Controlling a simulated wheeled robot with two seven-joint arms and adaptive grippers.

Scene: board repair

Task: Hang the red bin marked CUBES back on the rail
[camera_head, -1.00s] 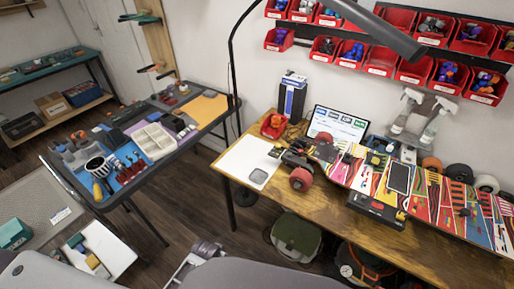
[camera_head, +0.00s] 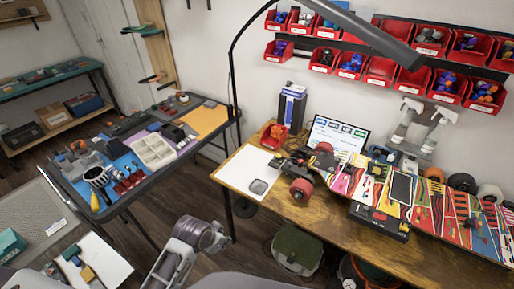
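A small red bin (camera_head: 274,136) stands on the wooden desk (camera_head: 330,215) near its back left corner, beside a dark blue and white box. Its label is too small to read, so I cannot tell if it says CUBES. The lower black rail (camera_head: 301,48) on the wall holds several red bins with white labels. A bare stretch of this rail shows between the leftmost bin (camera_head: 278,50) and the one to its right (camera_head: 323,59). A grey arm part of mine shows at the bottom centre. Neither gripper can be made out.
A black lamp arm (camera_head: 370,30) crosses in front of the rails. A blue and white box (camera_head: 291,104), a screen (camera_head: 337,136) and spray bottles (camera_head: 436,128) stand along the desk's back. A colourful board (camera_head: 460,215) covers the right. A white sheet (camera_head: 245,170) lies front left.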

